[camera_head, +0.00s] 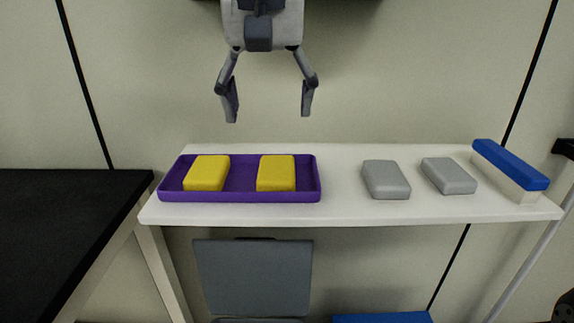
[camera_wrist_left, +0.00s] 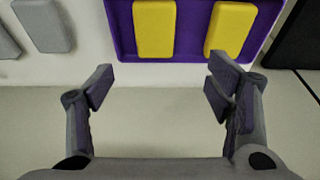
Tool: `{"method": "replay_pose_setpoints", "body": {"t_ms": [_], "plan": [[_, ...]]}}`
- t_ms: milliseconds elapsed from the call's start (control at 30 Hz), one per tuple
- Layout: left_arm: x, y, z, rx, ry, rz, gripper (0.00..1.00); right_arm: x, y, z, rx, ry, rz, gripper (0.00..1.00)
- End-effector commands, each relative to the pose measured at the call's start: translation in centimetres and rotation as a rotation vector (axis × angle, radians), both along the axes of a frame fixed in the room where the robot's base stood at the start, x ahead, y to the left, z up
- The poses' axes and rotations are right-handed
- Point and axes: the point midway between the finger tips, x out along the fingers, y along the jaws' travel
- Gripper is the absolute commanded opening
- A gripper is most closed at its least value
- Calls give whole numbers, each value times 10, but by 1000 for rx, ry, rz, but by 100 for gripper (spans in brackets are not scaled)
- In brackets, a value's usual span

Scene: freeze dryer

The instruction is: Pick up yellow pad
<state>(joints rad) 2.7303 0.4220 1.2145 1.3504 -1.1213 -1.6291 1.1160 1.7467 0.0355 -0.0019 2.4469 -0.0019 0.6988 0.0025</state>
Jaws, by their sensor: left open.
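Two yellow pads lie side by side in a purple tray (camera_head: 240,197) on a white shelf. The left yellow pad (camera_head: 207,173) and the right yellow pad (camera_head: 276,173) are apart from each other. My left gripper (camera_head: 268,112) is open and empty, raised above and behind the tray, with its fingers pointing down. In the left wrist view, the open fingers (camera_wrist_left: 160,80) are short of the tray (camera_wrist_left: 190,50), and both yellow pads (camera_wrist_left: 154,27) (camera_wrist_left: 230,28) show beyond them. The right gripper is not recognisable in either view.
Two grey pads (camera_head: 386,180) (camera_head: 448,176) lie on the white shelf (camera_head: 350,212) right of the tray. A blue-topped white block (camera_head: 511,169) sits at the shelf's right end. A black table (camera_head: 60,230) stands at left. A dark grey chair (camera_head: 254,275) is below the shelf.

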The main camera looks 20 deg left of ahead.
Motion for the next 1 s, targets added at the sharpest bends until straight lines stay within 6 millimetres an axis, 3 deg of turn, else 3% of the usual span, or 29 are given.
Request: {"method": "replay_pose_setpoints", "body": {"t_ms": [33,100,267,500,1000], "plan": [[4,0,-22,0,17,-4,73,-6,0,-5,0,18,0,0],[8,1,-37,-1,16,-4,73,-8,0,-8,0,27,1,0],[14,2,-56,0,12,-4,73,-11,0,-11,0,34,1,0],[23,-3,-99,-1,15,-6,73,-16,0,-18,0,51,3,0],[26,-2,-105,2,8,-6,73,-15,0,-17,0,49,3,0]]}}
